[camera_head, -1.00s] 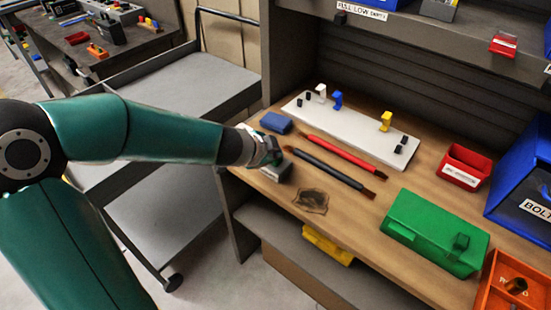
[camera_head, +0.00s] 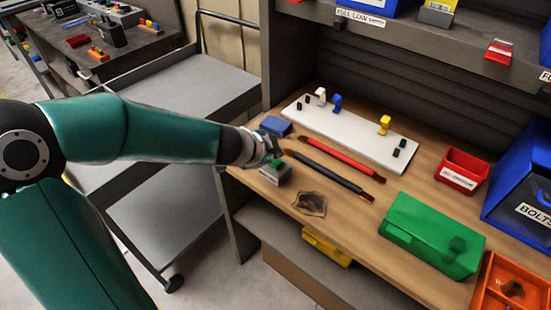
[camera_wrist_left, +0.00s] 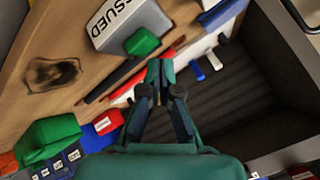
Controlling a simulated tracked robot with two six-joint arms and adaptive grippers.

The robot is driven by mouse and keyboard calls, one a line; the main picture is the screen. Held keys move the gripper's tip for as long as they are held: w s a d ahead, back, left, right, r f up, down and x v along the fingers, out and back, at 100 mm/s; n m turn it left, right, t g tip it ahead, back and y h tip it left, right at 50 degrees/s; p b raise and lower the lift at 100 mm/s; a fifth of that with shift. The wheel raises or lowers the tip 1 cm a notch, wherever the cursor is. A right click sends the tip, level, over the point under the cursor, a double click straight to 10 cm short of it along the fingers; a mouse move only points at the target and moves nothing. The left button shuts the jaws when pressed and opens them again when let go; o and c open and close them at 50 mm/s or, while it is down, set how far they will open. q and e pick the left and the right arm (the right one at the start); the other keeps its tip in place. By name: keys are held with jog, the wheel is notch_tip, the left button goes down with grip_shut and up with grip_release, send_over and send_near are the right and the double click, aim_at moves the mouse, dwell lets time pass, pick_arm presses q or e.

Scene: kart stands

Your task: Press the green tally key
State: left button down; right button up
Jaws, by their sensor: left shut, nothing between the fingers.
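The green tally key (camera_head: 279,164) sits on top of a small grey box (camera_head: 274,174) at the front left of the wooden bench. In the left wrist view the green key (camera_wrist_left: 142,42) shows clearly, and the box (camera_wrist_left: 117,17) bears the word "ISSUED". My left gripper (camera_head: 274,149) is shut and empty, just behind the key in the head view. In the left wrist view its closed fingertips (camera_wrist_left: 160,66) lie just below and right of the key, seemingly apart from it; the height between them is hard to tell. My right gripper is not in view.
A blue block (camera_head: 276,125) lies close behind the gripper. A red brush (camera_head: 342,157) and a dark brush (camera_head: 330,172) lie right of the box, before a white board (camera_head: 355,133) with hooks. A stain (camera_head: 311,203) and a green case (camera_head: 415,230) are further right.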

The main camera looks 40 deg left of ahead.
aim_at(274, 164)
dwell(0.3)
pick_arm(q)
notch_tip(274, 164, up, 5)
jog(key=p, duration=0.4)
jog(key=shift+p, duration=0.35)
dwell(0.4)
